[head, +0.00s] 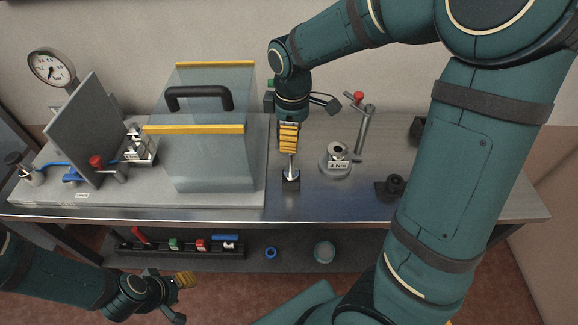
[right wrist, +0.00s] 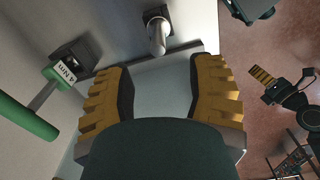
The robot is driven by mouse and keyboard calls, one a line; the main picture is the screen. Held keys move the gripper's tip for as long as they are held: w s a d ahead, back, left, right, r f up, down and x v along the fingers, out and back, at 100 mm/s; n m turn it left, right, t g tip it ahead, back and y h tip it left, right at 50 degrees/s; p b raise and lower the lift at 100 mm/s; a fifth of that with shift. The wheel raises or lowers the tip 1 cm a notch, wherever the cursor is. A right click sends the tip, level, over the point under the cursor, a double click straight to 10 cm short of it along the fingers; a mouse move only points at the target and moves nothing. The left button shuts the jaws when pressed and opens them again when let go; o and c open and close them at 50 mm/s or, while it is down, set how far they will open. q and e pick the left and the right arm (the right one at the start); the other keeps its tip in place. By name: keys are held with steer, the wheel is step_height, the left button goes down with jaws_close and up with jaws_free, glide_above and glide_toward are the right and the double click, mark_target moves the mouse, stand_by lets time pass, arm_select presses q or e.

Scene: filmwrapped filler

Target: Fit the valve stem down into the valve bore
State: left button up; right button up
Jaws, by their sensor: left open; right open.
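A shiny metal stem (head: 291,168), which looks like the valve stem, stands upright in a small dark block (head: 291,183) on the bench. My right gripper (head: 289,150) is open, pointing down just above it. The right wrist view shows the stem (right wrist: 157,38) beyond the open fingers (right wrist: 160,95), with nothing between them. A round grey body with a dark opening (head: 338,150) and a "4 Nm" label stands to the right; I cannot tell whether this is the valve bore. My left gripper (head: 187,281) is open and empty, low in front of the bench.
A clear box with a yellow-edged top and black handle (head: 198,92) stands left of the stem. A grey upright panel (head: 88,130) and gauge (head: 52,68) are further left. A dark holder (head: 393,186) stands at right. A lower shelf holds a tool rack (head: 180,250).

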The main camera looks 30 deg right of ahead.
mark_target(291, 163)
step_height(291, 163, down, 11)
steer(key=shift+w+d+r+b, duration=0.1)
steer(key=shift+r+b, duration=0.05)
steer(key=shift+b, duration=0.85)
jaws_close()
